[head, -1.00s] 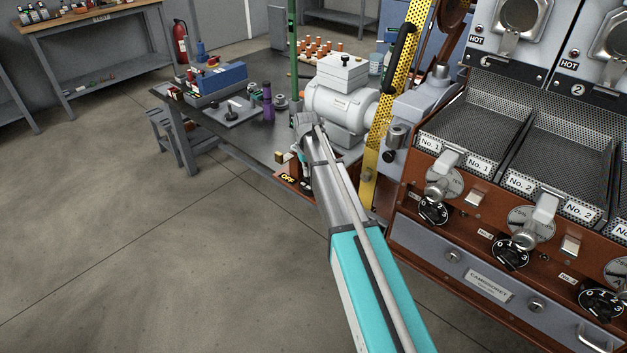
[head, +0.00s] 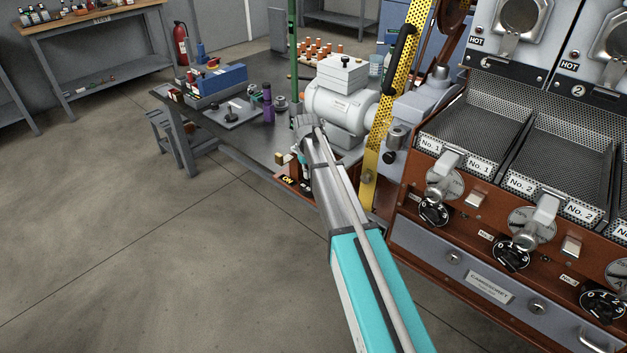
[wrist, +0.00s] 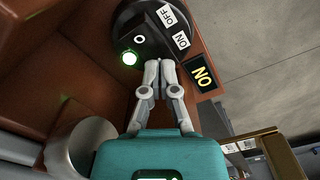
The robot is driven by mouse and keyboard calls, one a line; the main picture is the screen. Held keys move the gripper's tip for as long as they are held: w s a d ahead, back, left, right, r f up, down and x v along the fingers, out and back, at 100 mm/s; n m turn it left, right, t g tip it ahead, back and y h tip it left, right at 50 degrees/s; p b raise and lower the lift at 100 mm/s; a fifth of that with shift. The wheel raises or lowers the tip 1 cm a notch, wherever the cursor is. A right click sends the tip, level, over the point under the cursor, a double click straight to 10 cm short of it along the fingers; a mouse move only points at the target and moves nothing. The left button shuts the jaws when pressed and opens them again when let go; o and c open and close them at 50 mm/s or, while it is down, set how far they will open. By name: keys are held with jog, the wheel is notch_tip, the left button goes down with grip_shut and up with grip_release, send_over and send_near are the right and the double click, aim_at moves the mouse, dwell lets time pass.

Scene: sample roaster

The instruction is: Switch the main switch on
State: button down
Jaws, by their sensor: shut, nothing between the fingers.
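The main switch is a round black knob (wrist: 145,28) with white OFF and ON tags, on a red-brown panel in the wrist view. A green lamp (wrist: 129,58) glows beside it. A black plate (wrist: 202,74) next to it reads ON in yellow. The ON sign (head: 288,180) also shows in the head view, at the bench's front edge. My gripper (wrist: 160,64) is shut and empty, its fingertips close to the knob's edge; I cannot tell whether they touch it. In the head view my arm covers the knob and most of the gripper.
A grey motor (head: 340,105) stands on the bench just behind my arm. A yellow perforated guard (head: 384,120) rises to its right. The roaster's red-brown front (head: 470,228) with knobs and trays fills the right. The floor (head: 180,260) at the left is clear.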

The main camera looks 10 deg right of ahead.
jog(key=shift+r+p, duration=3.1)
jog(key=shift+r, duration=0.2)
jog(key=s+r+p, duration=0.3)
jog(key=s+r, duration=0.1)
jog(key=s, duration=0.5)
jog(key=s+r+p, duration=0.3)
jog(key=s+p, duration=0.1)
jog(key=s, duration=0.6)
jog(key=s+r+m+p, duration=0.1)
jog(key=s+r+p, duration=0.3)
jog(key=s, duration=0.6)
jog(key=shift+s+d+r, duration=0.15)
jog(key=shift+d+r, duration=0.1)
jog(key=shift+r, duration=0.05)
